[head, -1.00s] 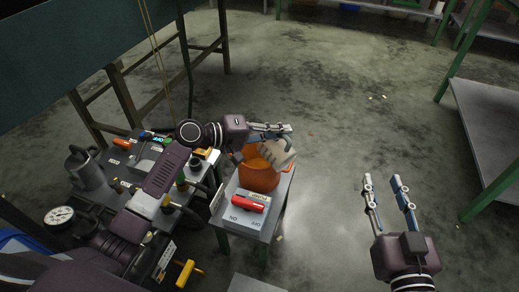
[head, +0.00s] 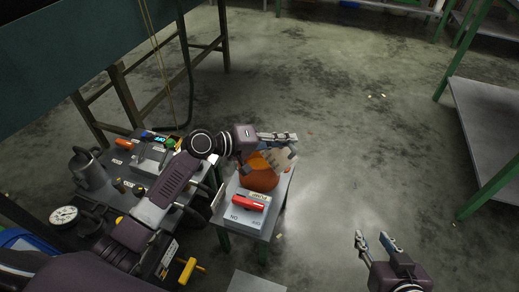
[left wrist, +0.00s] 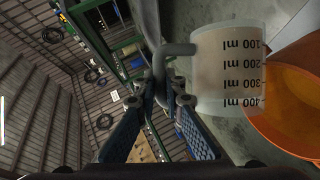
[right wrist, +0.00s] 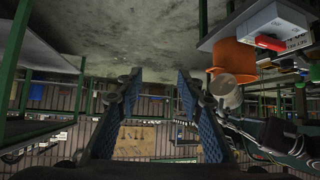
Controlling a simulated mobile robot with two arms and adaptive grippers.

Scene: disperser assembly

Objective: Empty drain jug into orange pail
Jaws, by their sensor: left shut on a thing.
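The drain jug (head: 284,158) is a pale translucent cup with millilitre marks. My left gripper (head: 292,138) is shut on its handle and holds it tilted over the orange pail (head: 260,178). In the left wrist view the jug (left wrist: 228,70) has its 400 ml end beside the pail rim (left wrist: 262,118). I cannot tell how much liquid is in the jug. The pail stands on a small table and is partly hidden by the jug and my left gripper. My right gripper (head: 376,240) is open and empty, well to the right; its spread fingers show in the right wrist view (right wrist: 158,82).
A grey box with a red handle (head: 248,203) stands on the small table in front of the pail. A bench (head: 115,180) with a gauge (head: 64,216) and a grey can (head: 88,168) is at left. A shelf (head: 490,130) stands at right. The floor between is clear.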

